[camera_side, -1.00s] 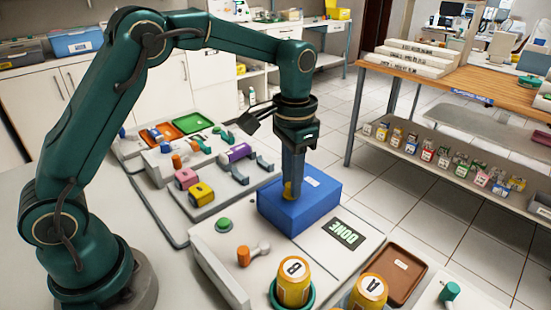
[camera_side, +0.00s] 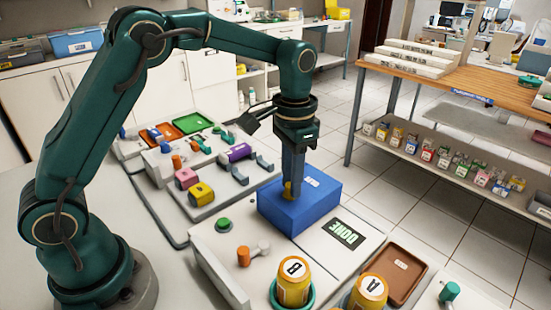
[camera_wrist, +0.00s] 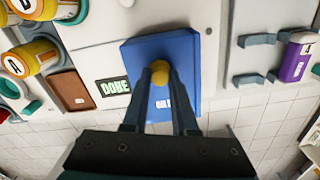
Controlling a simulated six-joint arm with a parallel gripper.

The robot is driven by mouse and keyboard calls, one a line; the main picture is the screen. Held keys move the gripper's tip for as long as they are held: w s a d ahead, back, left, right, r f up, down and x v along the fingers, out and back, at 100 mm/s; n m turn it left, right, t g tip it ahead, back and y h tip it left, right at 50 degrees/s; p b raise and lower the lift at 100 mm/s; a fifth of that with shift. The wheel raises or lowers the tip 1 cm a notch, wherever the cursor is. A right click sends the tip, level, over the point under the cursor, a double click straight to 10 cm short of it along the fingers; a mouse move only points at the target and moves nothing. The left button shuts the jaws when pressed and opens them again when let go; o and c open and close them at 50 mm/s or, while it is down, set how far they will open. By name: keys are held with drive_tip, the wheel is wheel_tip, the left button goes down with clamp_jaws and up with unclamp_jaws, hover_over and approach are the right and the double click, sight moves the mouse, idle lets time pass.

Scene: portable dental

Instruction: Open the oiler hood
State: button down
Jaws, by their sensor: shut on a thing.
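The oiler hood is a blue box (camera_side: 316,203) with a small white label on top, sitting on the grey-white station to the right of my arm's base. It also shows in the wrist view (camera_wrist: 190,55), with a yellow knob (camera_wrist: 160,72) on it. My gripper (camera_side: 291,188) points straight down over the left part of the hood's top. In the wrist view, my gripper's two fingers (camera_wrist: 160,85) lie on either side of the yellow knob and are shut on it. The hood looks level and closed. What is under it is hidden.
A DONE panel (camera_side: 344,234) lies just right of the hood. Yellow cans B (camera_side: 294,283) and A (camera_side: 368,292) stand in front, with a brown tray (camera_side: 404,275) beside them. An orange-handled lever (camera_side: 244,256) and green button (camera_side: 223,224) are at left. Purple and yellow parts lie behind.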

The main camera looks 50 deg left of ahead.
idle(0.3)
drive_tip(key=d, duration=0.9)
drive_tip(key=shift+d, duration=0.25)
drive_tip(key=c, duration=0.7)
unclamp_jaws()
drive_tip(key=shift+r, duration=2.6)
drive_tip(key=shift+a, duration=0.1)
